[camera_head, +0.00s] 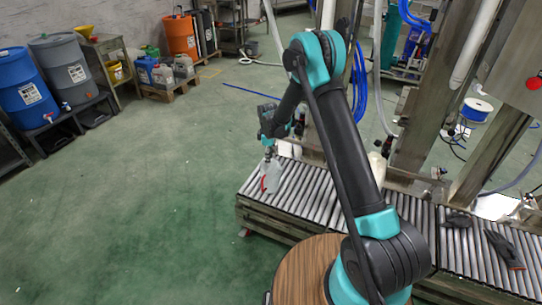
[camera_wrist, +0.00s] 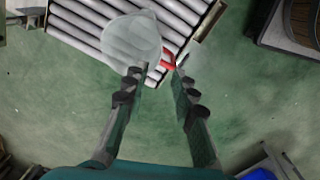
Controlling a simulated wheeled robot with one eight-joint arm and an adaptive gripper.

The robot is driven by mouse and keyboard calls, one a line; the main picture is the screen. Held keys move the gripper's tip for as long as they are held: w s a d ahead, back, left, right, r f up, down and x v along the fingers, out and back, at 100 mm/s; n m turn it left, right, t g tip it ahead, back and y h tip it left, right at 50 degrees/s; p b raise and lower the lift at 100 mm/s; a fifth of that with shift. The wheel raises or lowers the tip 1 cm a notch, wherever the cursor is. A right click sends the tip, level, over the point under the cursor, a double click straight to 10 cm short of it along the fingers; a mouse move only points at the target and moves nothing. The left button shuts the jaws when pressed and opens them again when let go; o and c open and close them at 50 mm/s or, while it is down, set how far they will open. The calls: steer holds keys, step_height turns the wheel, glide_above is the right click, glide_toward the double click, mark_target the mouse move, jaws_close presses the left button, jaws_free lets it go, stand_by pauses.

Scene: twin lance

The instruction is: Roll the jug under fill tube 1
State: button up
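A whitish translucent jug (camera_head: 272,172) with a red part is at the left end of the roller conveyor (camera_head: 310,192). In the wrist view the jug (camera_wrist: 130,40) appears just beyond my fingertips, over the rollers. Its red part (camera_wrist: 168,58) lies by the tips, nearer the right finger. My gripper (camera_wrist: 157,72) has its fingers apart, with floor visible between them; I cannot tell if a finger touches the red part. In the head view my gripper (camera_head: 268,152) is directly above the jug. Dark nozzles (camera_head: 387,146) hang behind the conveyor; no tube number is readable.
A round wooden top (camera_head: 303,270) is in front. Drums (camera_head: 68,65) and a pallet of containers (camera_head: 170,88) are far left. The green floor left is clear.

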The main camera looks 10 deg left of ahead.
mark_target(269, 185)
steer(key=f, duration=1.6)
steer(key=shift+w+f, duration=0.1)
steer(key=shift+w, duration=0.25)
steer(key=shift+c, duration=0.4)
jaws_close()
